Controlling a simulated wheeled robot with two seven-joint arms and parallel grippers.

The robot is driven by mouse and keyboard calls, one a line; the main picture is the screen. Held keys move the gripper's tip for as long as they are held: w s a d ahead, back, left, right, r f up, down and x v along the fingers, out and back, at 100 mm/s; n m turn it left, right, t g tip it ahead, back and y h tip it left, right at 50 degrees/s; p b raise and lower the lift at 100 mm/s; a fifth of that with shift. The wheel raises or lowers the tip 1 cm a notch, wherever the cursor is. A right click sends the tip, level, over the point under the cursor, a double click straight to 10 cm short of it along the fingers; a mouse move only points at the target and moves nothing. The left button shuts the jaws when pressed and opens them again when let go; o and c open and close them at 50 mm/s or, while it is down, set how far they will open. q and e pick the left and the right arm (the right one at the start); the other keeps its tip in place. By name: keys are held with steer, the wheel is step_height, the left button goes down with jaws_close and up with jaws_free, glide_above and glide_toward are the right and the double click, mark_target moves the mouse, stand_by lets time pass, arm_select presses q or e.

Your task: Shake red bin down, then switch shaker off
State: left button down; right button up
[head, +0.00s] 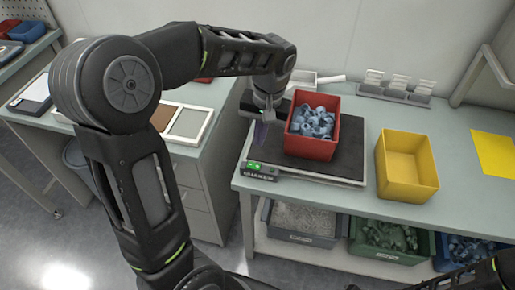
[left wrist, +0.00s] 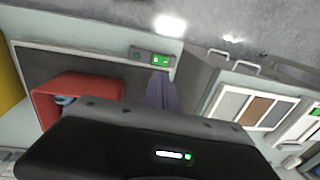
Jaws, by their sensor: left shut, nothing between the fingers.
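The red bin (head: 312,148) stands upright on the dark mat of the shaker (head: 345,165) and holds a heap of blue-grey caps (head: 312,122). It shows partly in the left wrist view (left wrist: 85,90), cut off by my gripper's body. The shaker's switch box (head: 262,170) sits at its front left corner with a green light lit; it also shows in the left wrist view (left wrist: 152,56). My left gripper (head: 258,143) points down with purple-tinted fingers, shut and empty, left of the red bin and close to the switch box. In the left wrist view its fingertips (left wrist: 160,74) appear just below the box.
An empty yellow bin (head: 407,165) stands right of the shaker, and a yellow sheet (head: 495,152) lies beyond it. A rack (head: 396,88) and a white scoop-like tray (head: 305,80) are behind. Several filled bins (head: 305,222) sit on the shelf below.

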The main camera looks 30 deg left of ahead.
arm_select(q)
steer(key=shift+d+r, duration=0.15)
steer(key=shift+r, duration=0.85)
steer(key=shift+d+r, duration=0.15)
steer(key=shift+r, duration=0.8)
steer(key=b, duration=0.2)
steer(key=a+b, duration=0.1)
steer(key=b, duration=0.2)
steer(key=shift+s+a+r, duration=0.1)
steer(key=shift+s+a, duration=0.05)
steer(key=shift+a, duration=0.1)
steer(key=shift+b, duration=0.3)
steer(key=b, duration=0.2)
glide_toward(249, 164)
steer(key=f, duration=0.6)
steer(key=shift+a+f, duration=0.4)
